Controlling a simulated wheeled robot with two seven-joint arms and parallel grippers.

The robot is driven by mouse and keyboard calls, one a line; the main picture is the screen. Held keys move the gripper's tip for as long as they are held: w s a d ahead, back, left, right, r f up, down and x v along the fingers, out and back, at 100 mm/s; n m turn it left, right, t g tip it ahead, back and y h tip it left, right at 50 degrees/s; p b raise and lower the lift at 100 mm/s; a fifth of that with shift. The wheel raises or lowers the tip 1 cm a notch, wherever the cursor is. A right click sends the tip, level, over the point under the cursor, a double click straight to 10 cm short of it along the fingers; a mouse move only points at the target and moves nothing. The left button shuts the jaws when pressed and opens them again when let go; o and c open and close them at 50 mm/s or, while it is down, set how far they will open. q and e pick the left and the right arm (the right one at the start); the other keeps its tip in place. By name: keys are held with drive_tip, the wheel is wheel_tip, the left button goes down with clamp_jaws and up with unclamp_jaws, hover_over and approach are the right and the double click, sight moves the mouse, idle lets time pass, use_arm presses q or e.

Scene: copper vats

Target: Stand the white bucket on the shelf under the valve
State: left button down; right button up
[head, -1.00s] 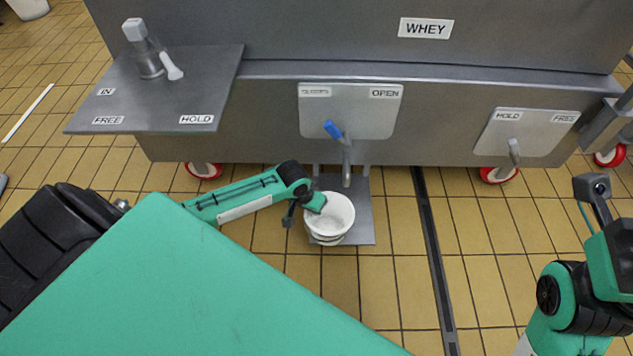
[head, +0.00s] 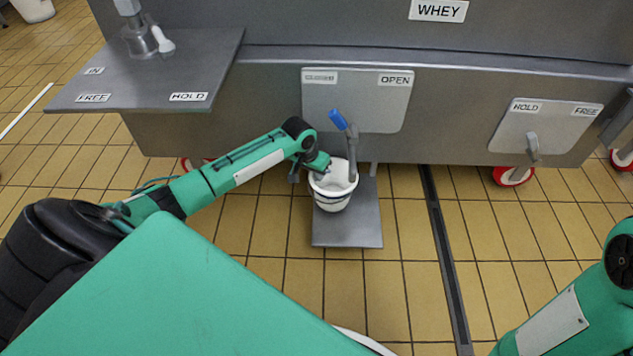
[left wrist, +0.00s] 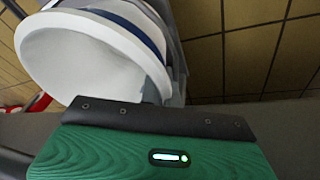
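The white bucket (head: 333,199) has a dark blue band and appears upright over the back left part of the grey shelf (head: 350,234). Whether its base touches the shelf I cannot tell. The valve's pipe (head: 352,145), with its blue handle (head: 338,119), comes down at the bucket's back right rim. My left gripper (head: 320,168) is at the bucket's left rim and looks shut on it; its fingertips are hidden. In the left wrist view, the bucket's mouth (left wrist: 85,55) is tilted in the picture, just beyond the gripper's dark edge. My right gripper is out of view; only its arm shows.
The steel vat labelled WHEY (head: 438,10) stands behind the shelf. An OPEN plate (head: 365,100) is behind the valve. A grey side table (head: 150,75) juts out at the left. A dark floor channel (head: 440,250) runs right of the shelf. Tiled floor around it is clear.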

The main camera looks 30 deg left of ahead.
use_arm(q)
wheel_tip(320, 180, down, 2)
drive_tip(key=shift+f+b, duration=0.15)
drive_tip(key=shift+b, duration=0.5)
drive_tip(key=c, duration=1.6)
unclamp_jaws()
